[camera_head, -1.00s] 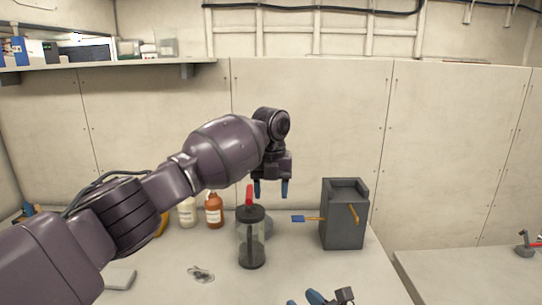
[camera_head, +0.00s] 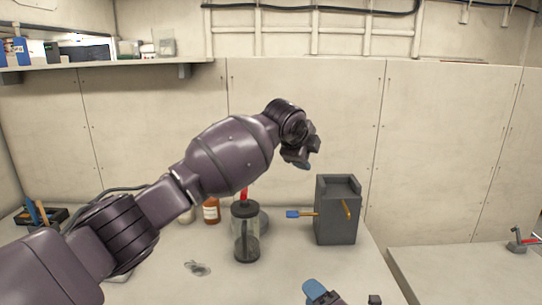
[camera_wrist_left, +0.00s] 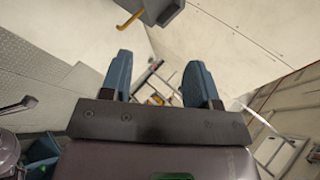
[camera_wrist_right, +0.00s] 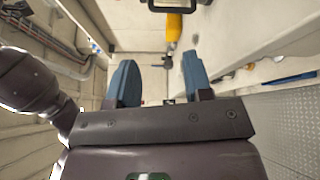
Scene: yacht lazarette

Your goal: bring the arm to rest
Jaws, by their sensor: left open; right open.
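My left arm crosses the head view from the left. Its gripper (camera_head: 302,158) is above the bench, clear of everything, turned partly away, with its fingers mostly hidden. In the left wrist view its blue fingers (camera_wrist_left: 160,75) stand apart with nothing held. My right gripper (camera_head: 322,292) shows only in part at the bottom edge of the head view, a blue finger uppermost. In the right wrist view its two fingers (camera_wrist_right: 160,82) are apart and empty.
On the bench stand a clear jar with a dark lid (camera_head: 246,240), a brown bottle (camera_head: 211,211) and a grey block-shaped holder (camera_head: 337,215) with an orange-handled tool. A small clear item (camera_head: 197,268) lies in front. A shelf (camera_head: 120,64) hangs upper left.

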